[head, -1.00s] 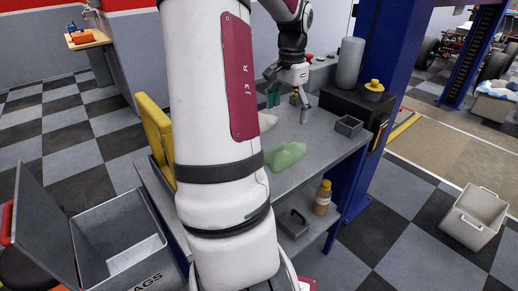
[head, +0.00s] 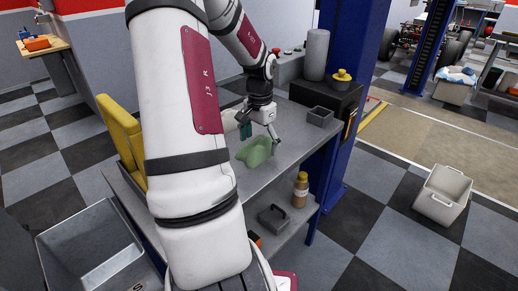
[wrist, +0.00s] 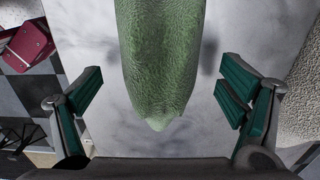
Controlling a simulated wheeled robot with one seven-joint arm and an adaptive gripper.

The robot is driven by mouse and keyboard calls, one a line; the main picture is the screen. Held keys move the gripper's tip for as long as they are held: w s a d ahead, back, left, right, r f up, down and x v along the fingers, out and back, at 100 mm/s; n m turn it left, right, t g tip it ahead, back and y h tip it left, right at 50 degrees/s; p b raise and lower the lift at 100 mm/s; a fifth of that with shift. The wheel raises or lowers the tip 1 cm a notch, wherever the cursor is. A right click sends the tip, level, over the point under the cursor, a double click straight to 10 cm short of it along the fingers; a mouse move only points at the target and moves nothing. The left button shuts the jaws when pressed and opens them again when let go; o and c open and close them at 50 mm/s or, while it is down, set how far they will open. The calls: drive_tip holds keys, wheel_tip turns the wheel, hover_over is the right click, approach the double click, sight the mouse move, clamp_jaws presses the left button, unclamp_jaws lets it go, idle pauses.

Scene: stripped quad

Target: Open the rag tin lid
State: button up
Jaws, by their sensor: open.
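The rag tin (head: 75,245) is a grey open box at the lower left of the head view. Its inside shows, but its lid is outside the current view and its lettering is mostly cut off. My gripper (head: 260,132) is over the workbench at a green crumpled rag (head: 256,152). In the wrist view my gripper (wrist: 160,105) has its two green-padded fingers wide apart. The rag (wrist: 160,65) lies between them with a gap visible on each side.
The grey workbench (head: 290,150) carries a small grey tray (head: 320,116) and a black box with a yellow-topped item. A bottle (head: 300,188) and a handled grey box (head: 273,218) are on the lower shelf. A blue post (head: 350,100) stands right; a pale bin (head: 445,193) is on the floor.

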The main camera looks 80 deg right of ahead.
drive_tip(key=shift+f, duration=0.4)
drive_tip(key=shift+c, duration=0.3)
drive_tip(key=c, duration=1.4)
